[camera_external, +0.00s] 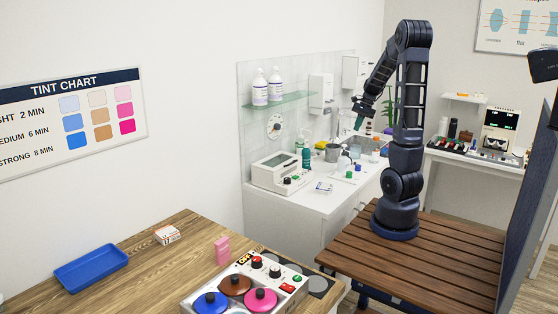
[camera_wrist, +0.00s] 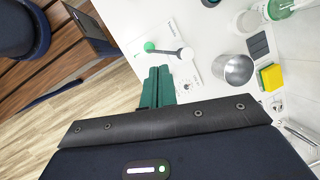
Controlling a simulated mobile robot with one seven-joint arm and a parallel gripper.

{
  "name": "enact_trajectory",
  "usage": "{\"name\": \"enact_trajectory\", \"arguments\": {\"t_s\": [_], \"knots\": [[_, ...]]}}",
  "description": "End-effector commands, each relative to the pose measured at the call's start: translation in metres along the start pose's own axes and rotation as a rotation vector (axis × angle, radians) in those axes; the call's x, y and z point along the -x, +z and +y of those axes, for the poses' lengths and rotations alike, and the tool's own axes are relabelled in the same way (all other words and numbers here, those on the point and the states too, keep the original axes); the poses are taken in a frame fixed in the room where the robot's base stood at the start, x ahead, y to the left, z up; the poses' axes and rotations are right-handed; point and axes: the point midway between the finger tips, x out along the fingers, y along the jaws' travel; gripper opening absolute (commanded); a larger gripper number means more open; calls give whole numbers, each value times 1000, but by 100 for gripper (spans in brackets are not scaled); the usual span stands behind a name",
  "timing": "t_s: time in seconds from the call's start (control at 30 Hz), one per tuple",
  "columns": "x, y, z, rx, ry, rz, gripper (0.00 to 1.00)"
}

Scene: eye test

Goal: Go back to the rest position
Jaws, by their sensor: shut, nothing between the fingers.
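My arm stands on a slatted wooden table (camera_external: 350,232) at the right of the external view. It is raised and bent over at the top, with its forearm sloping down to the left. My gripper (camera_external: 356,108) hangs in the air in front of the white counter's wall and looks small there. In the wrist view its green fingers (camera_wrist: 157,72) are together, with nothing held between them. Below them in that view lie the white counter top and the wood floor. The fingers appear apart from the objects on the counter.
A metal cup (camera_wrist: 233,69) and a yellow sponge (camera_wrist: 269,77) are on the counter (camera_external: 318,198). A white device (camera_external: 280,174) stands at its left. The front wooden table (camera_external: 135,262) holds a blue tray (camera_external: 91,267), a pink block (camera_external: 222,250) and a panel with coloured lids. A blue partition (camera_external: 528,220) stands right.

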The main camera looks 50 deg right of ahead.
Motion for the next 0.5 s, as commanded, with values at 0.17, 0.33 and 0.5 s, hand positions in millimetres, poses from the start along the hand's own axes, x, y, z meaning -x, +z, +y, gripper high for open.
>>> {"name": "enact_trajectory", "arguments": {"t_s": [0.17,0.33,0.5], "knots": [[4,61,8,258,2,22,0],[6,112,21,502,3,51,0],[8,159,41,746,7,87,0]]}}
